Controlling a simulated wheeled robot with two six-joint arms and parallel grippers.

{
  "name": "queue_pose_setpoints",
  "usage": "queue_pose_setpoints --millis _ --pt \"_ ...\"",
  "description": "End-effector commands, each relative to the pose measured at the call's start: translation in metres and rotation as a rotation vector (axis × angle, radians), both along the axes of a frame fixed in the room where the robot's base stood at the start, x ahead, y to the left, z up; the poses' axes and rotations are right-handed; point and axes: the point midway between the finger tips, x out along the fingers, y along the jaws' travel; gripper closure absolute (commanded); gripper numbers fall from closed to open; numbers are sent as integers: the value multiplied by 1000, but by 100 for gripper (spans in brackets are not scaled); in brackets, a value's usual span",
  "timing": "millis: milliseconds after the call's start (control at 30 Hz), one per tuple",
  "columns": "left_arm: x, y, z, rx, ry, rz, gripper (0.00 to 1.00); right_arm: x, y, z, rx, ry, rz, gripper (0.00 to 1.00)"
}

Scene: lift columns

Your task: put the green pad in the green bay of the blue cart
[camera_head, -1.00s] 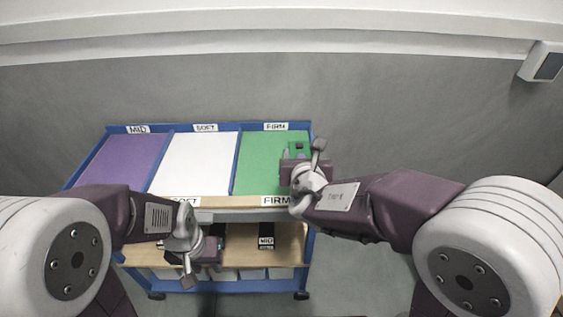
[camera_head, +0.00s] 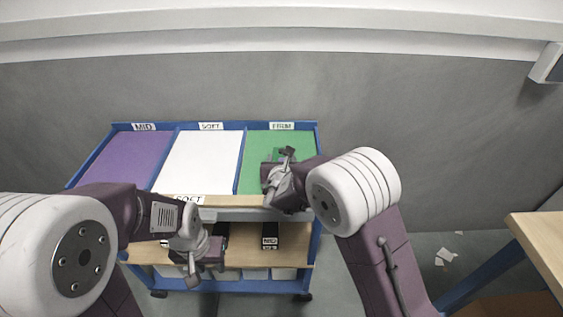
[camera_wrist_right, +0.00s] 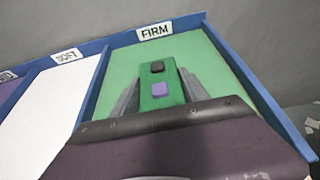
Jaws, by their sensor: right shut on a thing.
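The blue cart (camera_head: 68,184) has a top with purple, white and green bays. The green bay (camera_head: 258,148), labelled FIRM, is the rightmost; it also fills much of the right wrist view (camera_wrist_right: 205,62). The green pad (camera_wrist_right: 158,78), a small block with a black and a purple square on top, is between the grey fingers of my right gripper (camera_wrist_right: 157,84). That gripper (camera_head: 284,156) is shut on the pad over the green bay; whether the pad touches the bay floor I cannot tell. My left gripper (camera_head: 200,268) is low in front of the cart, its jaw gap unclear.
The purple bay (camera_head: 122,160) is labelled MID and the white bay (camera_head: 200,160) SOFT. A wooden lower shelf (camera_head: 250,250) holds dark items, one labelled MID. A wooden table (camera_head: 540,240) stands at right, with pale scraps (camera_head: 446,256) on the floor beside it.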

Motion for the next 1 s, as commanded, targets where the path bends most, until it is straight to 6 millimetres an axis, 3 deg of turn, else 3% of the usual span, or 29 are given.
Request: queue_pose_setpoints --millis 433,467,533,900,1000 --pt "0 0 -7 0 0 0 64 0 0 -7 1 -5 0 100" --pt "0 0 -5 0 0 0 64 0 0 -7 0 -2 0 42" --pt "0 0 -5 0 0 0 64 0 0 -6 0 -2 0 26" --pt "0 0 2 0 0 0 64 0 0 -1 0 -2 0 26" --pt "0 0 0 0 0 0 64 -12 1 2 1 -2 2 26"
